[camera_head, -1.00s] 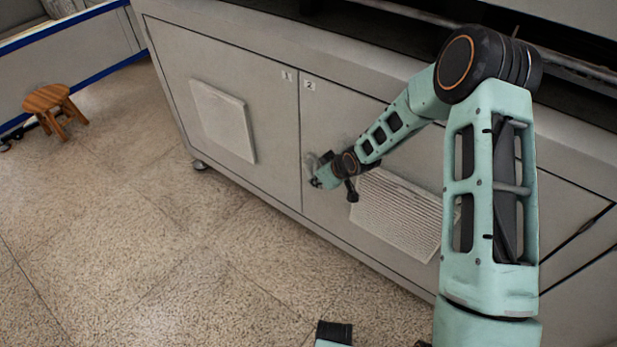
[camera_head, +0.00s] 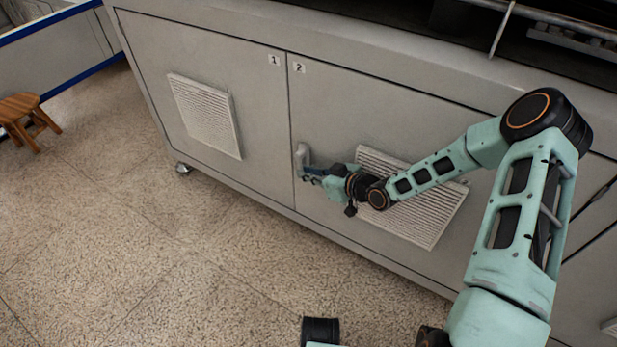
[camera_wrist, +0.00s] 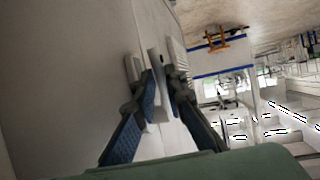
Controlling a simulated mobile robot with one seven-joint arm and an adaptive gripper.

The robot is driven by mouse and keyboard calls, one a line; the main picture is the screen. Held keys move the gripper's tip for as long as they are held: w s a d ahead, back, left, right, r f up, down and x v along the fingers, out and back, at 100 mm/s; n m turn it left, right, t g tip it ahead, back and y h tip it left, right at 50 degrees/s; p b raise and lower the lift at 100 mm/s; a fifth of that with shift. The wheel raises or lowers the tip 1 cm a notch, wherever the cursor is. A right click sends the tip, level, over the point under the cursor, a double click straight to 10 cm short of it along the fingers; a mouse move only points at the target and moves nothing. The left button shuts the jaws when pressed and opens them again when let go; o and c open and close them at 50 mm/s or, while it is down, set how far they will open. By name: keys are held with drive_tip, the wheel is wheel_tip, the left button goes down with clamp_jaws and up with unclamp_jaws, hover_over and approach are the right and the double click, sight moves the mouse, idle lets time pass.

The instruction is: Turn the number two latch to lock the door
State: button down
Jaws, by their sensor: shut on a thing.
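The number two door (camera_head: 335,110) is the panel marked with a small "2" label (camera_head: 299,68). Its latch (camera_head: 302,153) is a pale grey handle near the door's left edge, standing roughly upright. My gripper (camera_head: 306,175) reaches it from the right, with its fingers at the latch's lower part. In the wrist view my gripper (camera_wrist: 161,90) has its two blue fingers on either side of the pale latch (camera_wrist: 156,82), shut on it. The fingers hide part of the latch. The door looks flush with the cabinet front.
The number one door (camera_head: 250,85) lies left of the seam, with a white vent (camera_head: 207,113). Another vent (camera_head: 425,205) is on door two, behind my arm. A wooden stool (camera_head: 22,118) stands at the far left. The floor in front is clear.

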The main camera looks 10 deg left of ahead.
drive_tip(key=shift+w+f+t+y+b, duration=0.1)
drive_tip(key=shift+w+t+y+b, duration=0.1)
drive_tip(key=shift+t+y+b, duration=0.15)
idle(0.3)
drive_tip(key=c, duration=2)
unclamp_jaws()
drive_tip(key=shift+a, duration=0.1)
drive_tip(key=shift+o, duration=0.2)
drive_tip(key=shift+s, duration=0.1)
